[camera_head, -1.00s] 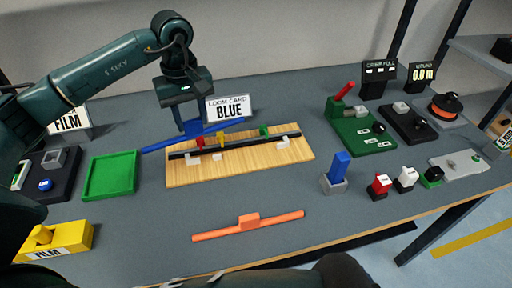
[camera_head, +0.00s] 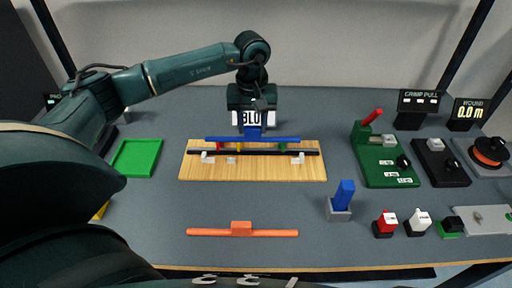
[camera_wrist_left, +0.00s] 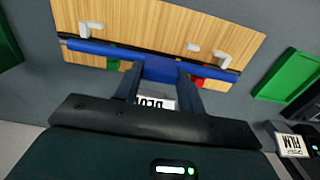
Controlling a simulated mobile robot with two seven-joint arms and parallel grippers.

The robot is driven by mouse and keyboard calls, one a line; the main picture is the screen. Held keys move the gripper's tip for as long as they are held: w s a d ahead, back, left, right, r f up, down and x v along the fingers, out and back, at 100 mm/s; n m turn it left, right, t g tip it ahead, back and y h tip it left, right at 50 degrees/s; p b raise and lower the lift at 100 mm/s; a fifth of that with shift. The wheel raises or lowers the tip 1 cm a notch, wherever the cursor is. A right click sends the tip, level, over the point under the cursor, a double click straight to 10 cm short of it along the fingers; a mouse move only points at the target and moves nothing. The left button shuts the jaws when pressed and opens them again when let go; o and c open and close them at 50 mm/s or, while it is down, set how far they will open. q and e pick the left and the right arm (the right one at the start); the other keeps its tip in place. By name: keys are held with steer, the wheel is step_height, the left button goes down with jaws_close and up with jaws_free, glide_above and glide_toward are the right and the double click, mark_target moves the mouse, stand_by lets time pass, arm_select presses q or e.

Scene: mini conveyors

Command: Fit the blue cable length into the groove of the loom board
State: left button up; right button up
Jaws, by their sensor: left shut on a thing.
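The blue cable length (camera_head: 275,140) is a straight bar with a raised grip block at its middle. My left gripper (camera_head: 253,128) is shut on that block from above, and the bar lies level along the back side of the loom board's black groove strip. The loom board (camera_head: 250,168) is a wooden plate with white pegs and coloured pieces. In the left wrist view the blue cable (camera_wrist_left: 105,49) runs beside the black strip, and the loom board (camera_wrist_left: 150,20) lies beyond it. Whether the bar touches the board I cannot tell.
An orange bar (camera_head: 242,232) lies in front of the board. A green tray (camera_head: 136,157) is at left, a blue block in a grey holder (camera_head: 341,200) at right. A BLUE card stands behind my gripper. The table between board and orange bar is clear.

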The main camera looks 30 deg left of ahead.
mark_target(253, 137)
arm_select(q)
step_height(253, 137, down, 6)
steer(key=shift+f+p, duration=0.1)
steer(key=shift+p, duration=0.2)
steer(key=shift+f, duration=0.25)
steer(key=shift+f+b, duration=0.2)
steer(key=shift+b, duration=0.1)
steer(key=o, duration=0.7)
steer(key=shift+r, duration=0.1)
steer(key=o, duration=0.3)
